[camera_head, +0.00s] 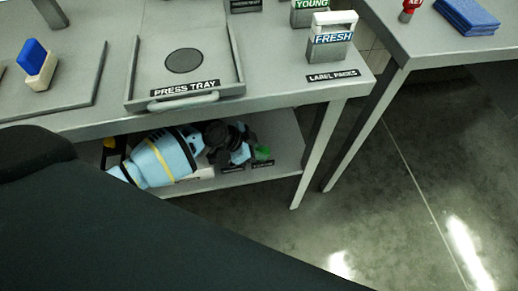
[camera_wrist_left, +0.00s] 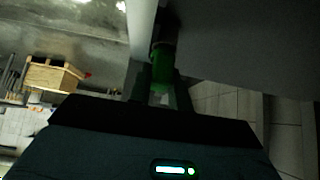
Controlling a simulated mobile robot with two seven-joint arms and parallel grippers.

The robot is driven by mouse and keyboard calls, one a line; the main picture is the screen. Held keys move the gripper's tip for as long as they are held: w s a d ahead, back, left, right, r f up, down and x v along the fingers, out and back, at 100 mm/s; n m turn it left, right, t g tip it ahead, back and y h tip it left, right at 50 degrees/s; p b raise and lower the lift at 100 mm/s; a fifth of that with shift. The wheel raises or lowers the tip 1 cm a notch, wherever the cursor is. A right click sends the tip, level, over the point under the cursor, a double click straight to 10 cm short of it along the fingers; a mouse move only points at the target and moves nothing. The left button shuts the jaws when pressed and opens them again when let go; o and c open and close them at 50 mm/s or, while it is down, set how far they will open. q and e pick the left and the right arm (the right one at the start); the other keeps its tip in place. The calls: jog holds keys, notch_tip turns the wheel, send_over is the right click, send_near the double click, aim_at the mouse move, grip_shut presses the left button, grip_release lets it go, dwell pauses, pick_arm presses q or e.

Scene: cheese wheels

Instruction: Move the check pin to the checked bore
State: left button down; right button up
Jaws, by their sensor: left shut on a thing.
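My left gripper (camera_head: 247,152) is under the press table, just above the lower shelf (camera_head: 285,158). In the left wrist view its fingers (camera_wrist_left: 162,92) are shut on a green pin (camera_wrist_left: 163,66), which looks like the check pin. The pin's far end meets a dark part that I cannot make out. A green patch (camera_head: 263,153) shows beside the gripper in the head view, near small dark labels on the shelf. The label text there is too small to read. I cannot make out the checked bore. My right gripper is not in view.
The tabletop above the arm carries a press tray (camera_head: 143,72), a FRESH label holder (camera_head: 331,40) and a blue-and-white block (camera_head: 38,66). Table legs (camera_head: 318,150) stand right of the gripper. A second table (camera_head: 440,45) with blue cloth is at right. Open floor lies below.

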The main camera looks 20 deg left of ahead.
pick_arm(q)
jog(key=shift+f, duration=0.4)
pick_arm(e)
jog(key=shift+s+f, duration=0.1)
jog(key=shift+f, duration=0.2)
pick_arm(q)
jog(key=c, duration=1.2)
grip_release()
jog(key=shift+r, duration=0.1)
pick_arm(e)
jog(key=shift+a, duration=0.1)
pick_arm(q)
jog(key=v, duration=0.3)
jog(key=shift+a+r, duration=0.1)
jog(key=p+v, duration=0.1)
jog(key=v, duration=0.3)
jog(key=shift+s+a+r, duration=0.15)
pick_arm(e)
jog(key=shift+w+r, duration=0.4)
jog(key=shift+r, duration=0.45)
